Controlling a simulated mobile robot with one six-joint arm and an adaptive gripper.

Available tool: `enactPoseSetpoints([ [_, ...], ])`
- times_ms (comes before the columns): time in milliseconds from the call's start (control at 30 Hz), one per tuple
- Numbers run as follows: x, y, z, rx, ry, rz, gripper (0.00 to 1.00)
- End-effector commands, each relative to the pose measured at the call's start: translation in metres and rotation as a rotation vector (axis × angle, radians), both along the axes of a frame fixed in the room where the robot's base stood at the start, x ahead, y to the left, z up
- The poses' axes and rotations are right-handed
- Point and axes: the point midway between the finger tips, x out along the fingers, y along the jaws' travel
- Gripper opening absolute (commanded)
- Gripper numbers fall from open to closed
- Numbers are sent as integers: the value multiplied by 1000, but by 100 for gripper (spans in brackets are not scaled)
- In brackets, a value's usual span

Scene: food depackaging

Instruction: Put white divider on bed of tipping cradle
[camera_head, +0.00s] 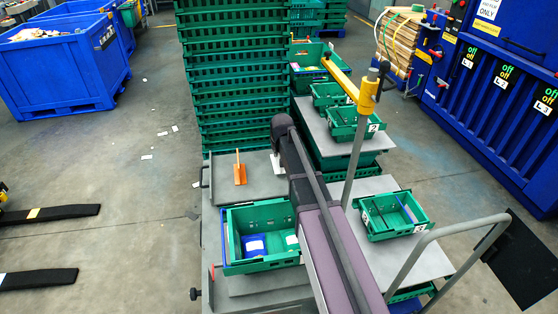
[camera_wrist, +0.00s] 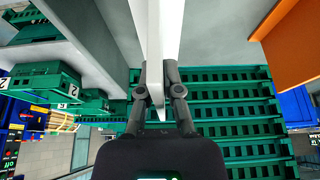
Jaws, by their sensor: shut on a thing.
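In the head view my gripper (camera_head: 278,160) is over the back right part of a grey plate, mostly hidden by my arm. In the wrist view my gripper (camera_wrist: 158,92) is shut on the white divider (camera_wrist: 165,30), a flat white panel between the fingertips. I cannot tell which grey surface is the tipping cradle's bed.
A green crate (camera_head: 233,212) with blue packs inside sits in front of the grey plate. Tall stacked green crates (camera_head: 240,90) rise right behind it. A yellow-topped post (camera_head: 366,95) and tables with small green crates (camera_head: 370,228) stand to the right.

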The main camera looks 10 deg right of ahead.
Motion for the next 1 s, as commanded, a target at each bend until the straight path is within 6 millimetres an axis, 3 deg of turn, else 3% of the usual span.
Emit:
enactPoseSetpoints([
  [33,0,0,-10,0,0,0,0],
  [233,0,0,-24,0,0,0,0],
  [867,-1,1,-30,0,0,1,0],
  [900,-1,1,-29,0,0,1,16],
  [1000,0,1,-29,0,0,1,43],
])
